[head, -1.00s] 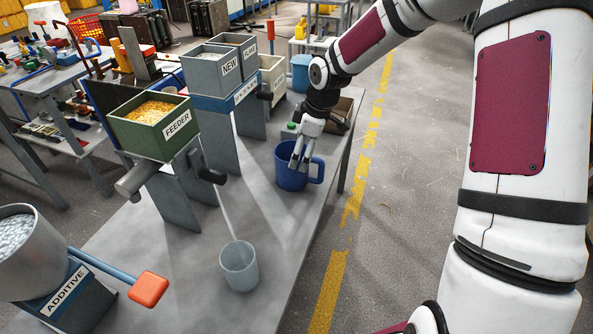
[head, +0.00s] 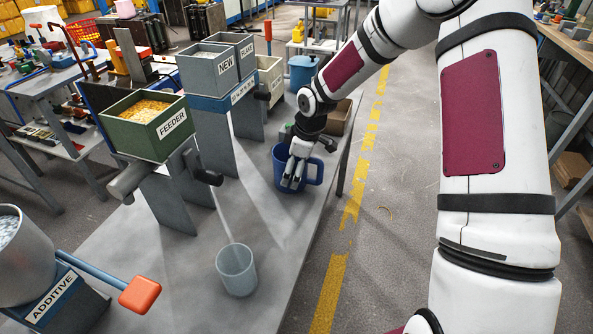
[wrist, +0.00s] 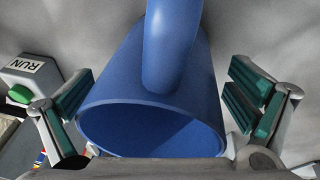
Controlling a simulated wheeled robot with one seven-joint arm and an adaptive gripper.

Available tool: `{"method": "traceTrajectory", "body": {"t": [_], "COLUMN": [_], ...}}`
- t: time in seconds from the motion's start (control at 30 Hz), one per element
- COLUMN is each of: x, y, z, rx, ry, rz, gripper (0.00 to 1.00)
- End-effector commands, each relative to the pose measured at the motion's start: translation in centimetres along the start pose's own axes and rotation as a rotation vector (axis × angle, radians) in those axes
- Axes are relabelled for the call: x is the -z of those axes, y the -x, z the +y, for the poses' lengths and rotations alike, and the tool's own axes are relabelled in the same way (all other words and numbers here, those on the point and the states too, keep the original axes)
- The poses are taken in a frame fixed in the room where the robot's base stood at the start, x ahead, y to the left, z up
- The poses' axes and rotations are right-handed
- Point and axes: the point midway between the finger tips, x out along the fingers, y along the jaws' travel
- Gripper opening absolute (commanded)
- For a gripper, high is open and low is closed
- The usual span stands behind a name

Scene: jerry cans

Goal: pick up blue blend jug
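The blue jug (head: 289,182) stands upright on the grey table, its handle on the right in the head view. In the wrist view the blue jug (wrist: 150,100) fills the middle, with its handle towards the top and its dark open mouth below. My gripper (head: 292,184) is over and at the near side of the jug in the head view. In the wrist view its two fingers (wrist: 160,105) are spread apart, one on each side of the jug. A gap shows beside the left finger; whether the right finger touches the jug is unclear.
A pale translucent cup (head: 236,270) stands nearer on the table. A box with a green button and RUN label (wrist: 30,82) is close to the left finger. A brown box (head: 339,118) lies behind the jug.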

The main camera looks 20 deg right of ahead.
Motion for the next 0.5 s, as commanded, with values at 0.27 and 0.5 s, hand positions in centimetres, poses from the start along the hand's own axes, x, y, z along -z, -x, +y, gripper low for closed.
{"method": "traceTrajectory", "body": {"t": [0.27, 0.5], "x": [-0.02, -0.02], "y": [0.0, 0.02], "z": [-0.01, 0.02], "rx": [0.0, 0.0], "ry": [0.0, 0.0], "rz": [0.0, 0.0], "gripper": [0.58, 0.58]}}
